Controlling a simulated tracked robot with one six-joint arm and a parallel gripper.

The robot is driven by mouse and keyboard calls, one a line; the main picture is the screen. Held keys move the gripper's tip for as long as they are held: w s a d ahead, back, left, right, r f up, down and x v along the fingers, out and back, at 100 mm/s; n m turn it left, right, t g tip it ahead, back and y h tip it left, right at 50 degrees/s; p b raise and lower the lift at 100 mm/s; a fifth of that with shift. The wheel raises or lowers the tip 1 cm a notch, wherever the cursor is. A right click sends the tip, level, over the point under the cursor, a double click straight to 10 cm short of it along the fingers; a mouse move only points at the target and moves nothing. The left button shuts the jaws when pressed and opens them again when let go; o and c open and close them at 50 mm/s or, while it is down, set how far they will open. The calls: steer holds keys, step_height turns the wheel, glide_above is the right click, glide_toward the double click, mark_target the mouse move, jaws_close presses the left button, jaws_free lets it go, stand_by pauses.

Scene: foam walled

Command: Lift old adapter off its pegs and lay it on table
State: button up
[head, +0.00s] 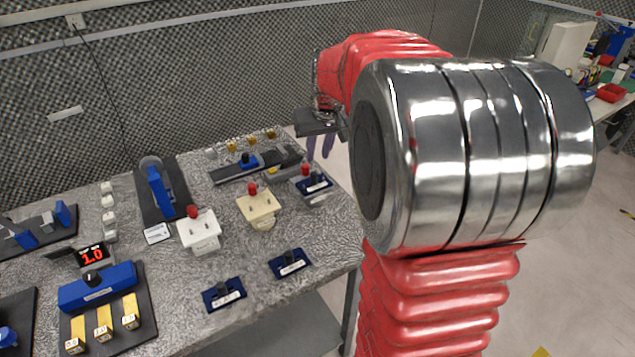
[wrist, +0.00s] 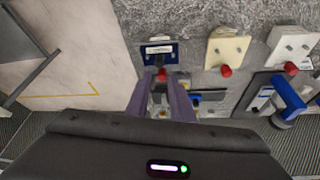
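A cream block with a red knob (head: 258,207) and a white block with a red knob (head: 200,232) stand on the table, pins showing on their faces. In the wrist view the cream block (wrist: 228,48) and white block (wrist: 293,45) lie right of my fingers. A dark blue labelled plate with pegs (head: 314,184) lies at the table's right edge, a red knob (head: 305,169) beside it. Which piece is the old adapter is unclear. My gripper (head: 319,147) (wrist: 161,88) is open and empty above this spot.
Two more blue plates (head: 223,295) (head: 290,263) lie near the front edge. A dark tray with blue and grey parts (head: 255,165), a blue clamp stand (head: 160,190) and a blue box with yellow tabs (head: 97,288) crowd the table. Bare tabletop shows around the front plates.

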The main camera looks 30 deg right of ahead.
glide_above(315, 175)
steer(key=s, duration=0.2)
steer(key=f, duration=0.6)
steer(key=shift+w+a, duration=0.25)
steer(key=shift+a, duration=0.15)
steer(key=shift+s+x, duration=0.1)
steer(key=shift+x, duration=1.2)
steer(key=shift+s+x, duration=0.15)
steer(key=shift+x, duration=1.15)
steer(key=shift+f, duration=0.1)
steer(key=shift+w, duration=0.1)
jaws_close()
